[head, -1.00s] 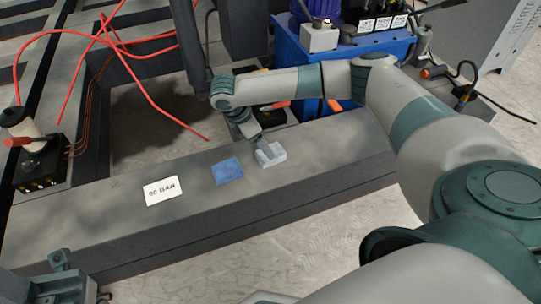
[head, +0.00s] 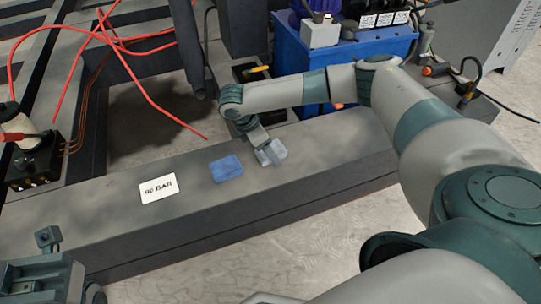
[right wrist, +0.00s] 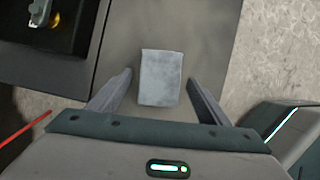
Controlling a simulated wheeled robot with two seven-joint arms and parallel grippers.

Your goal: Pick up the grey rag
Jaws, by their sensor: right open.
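The grey rag (head: 279,148) lies flat on the dark grey beam, right of a blue rag. In the right wrist view the rag (right wrist: 161,72) is a pale grey, roughly rectangular cloth. My right gripper (head: 266,157) is over the rag, its jaws hiding part of it in the head view. In the right wrist view my right gripper (right wrist: 160,78) is open, with one finger on each side of the rag and a gap to each. I cannot tell its height above the beam. My left gripper (head: 55,268) shows partly at the lower left corner, far from the rag; its jaws are unclear.
The blue rag (head: 226,168) and a white printed card (head: 159,188) lie on the beam (head: 110,225) to the left. Behind are a blue machine (head: 290,65), a dark open box (right wrist: 50,25) and red cables (head: 150,95). Concrete floor lies in front.

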